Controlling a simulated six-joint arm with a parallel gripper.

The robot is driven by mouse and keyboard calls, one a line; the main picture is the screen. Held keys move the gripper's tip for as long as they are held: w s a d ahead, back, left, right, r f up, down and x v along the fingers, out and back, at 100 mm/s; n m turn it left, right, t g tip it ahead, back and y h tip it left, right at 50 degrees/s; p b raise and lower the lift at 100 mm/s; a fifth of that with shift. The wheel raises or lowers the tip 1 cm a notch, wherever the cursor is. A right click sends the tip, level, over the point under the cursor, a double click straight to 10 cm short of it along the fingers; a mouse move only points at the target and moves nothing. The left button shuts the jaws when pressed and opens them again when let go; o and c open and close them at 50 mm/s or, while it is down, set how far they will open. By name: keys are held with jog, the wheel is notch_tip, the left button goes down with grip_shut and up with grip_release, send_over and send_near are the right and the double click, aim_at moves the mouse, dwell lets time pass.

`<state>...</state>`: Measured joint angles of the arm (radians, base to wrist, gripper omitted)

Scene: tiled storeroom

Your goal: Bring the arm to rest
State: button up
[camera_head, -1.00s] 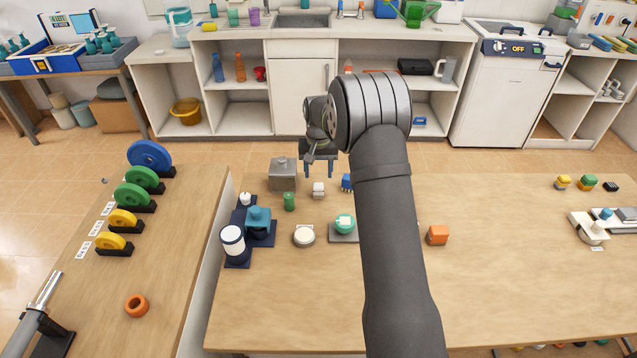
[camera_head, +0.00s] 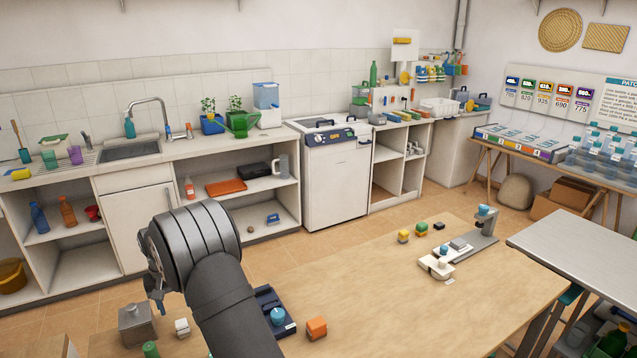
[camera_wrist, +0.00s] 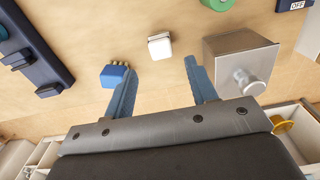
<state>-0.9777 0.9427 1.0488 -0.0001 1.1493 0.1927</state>
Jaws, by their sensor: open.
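My gripper shows in the wrist view (camera_wrist: 163,88) with its two blue fingers spread apart and nothing between them. Beyond the fingertips is a small white block (camera_wrist: 160,46) on the wooden table. A blue block with small pins (camera_wrist: 114,77) is beside the left finger, and a grey metal box with a round knob (camera_wrist: 228,50) is beside the right finger. In the head view my arm rises from the bottom left, and its wrist hides most of the gripper. The metal box (camera_head: 136,325) and white block (camera_head: 182,327) are left of the arm there.
An orange block (camera_head: 316,327) and a dark blue holder (camera_head: 270,302) lie right of my arm. Coloured blocks (camera_head: 404,236) and a white device (camera_head: 437,266) stand farther right. The table between them (camera_head: 370,285) is largely clear. A steel-topped table (camera_head: 590,250) stands at the right.

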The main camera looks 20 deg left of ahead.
aim_at(181, 323)
notch_tip(181, 323, down, 9)
jog(key=shift+r, duration=1.75)
